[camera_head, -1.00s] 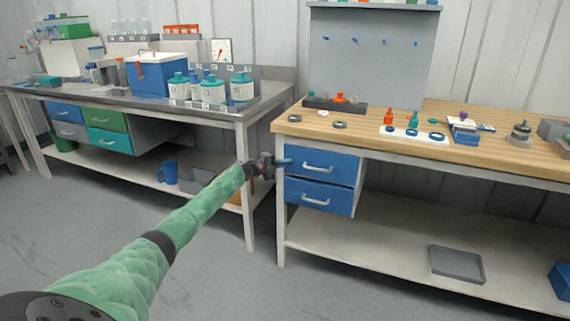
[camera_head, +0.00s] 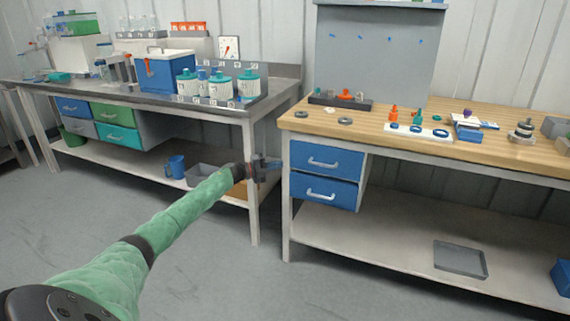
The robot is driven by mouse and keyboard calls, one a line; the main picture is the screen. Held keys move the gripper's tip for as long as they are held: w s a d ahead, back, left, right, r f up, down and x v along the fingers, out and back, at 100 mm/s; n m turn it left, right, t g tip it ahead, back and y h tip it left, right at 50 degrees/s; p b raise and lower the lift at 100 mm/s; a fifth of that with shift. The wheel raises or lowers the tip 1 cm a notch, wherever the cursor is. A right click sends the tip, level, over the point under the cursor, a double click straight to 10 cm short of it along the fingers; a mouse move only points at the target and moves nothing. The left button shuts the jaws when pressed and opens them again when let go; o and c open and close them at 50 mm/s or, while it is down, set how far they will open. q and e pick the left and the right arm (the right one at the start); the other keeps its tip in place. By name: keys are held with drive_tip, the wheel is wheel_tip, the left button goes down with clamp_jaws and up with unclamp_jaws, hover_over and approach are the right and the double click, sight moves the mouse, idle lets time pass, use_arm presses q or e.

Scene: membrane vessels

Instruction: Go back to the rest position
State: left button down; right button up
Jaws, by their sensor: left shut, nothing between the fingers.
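My left gripper (camera_head: 276,163) is at the end of my green-sleeved left arm, which reaches in from the lower left. It is shut and empty. It hangs in the air at the gap between the two benches, just left of the blue drawers (camera_head: 324,175) as seen in the picture. My right gripper is not in view.
The left bench (camera_head: 270,96) carries a blue cooler box (camera_head: 163,75) and several teal-capped bottles (camera_head: 220,84). The wooden bench (camera_head: 300,122) holds small parts, a white mat (camera_head: 445,138) and a dark rack (camera_head: 330,102). Grey floor (camera_head: 215,270) is clear in front.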

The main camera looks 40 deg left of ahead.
use_arm(q)
drive_tip(key=v, duration=0.4)
drive_tip(key=shift+s+a+r, duration=0.15)
drive_tip(key=shift+s, duration=0.2)
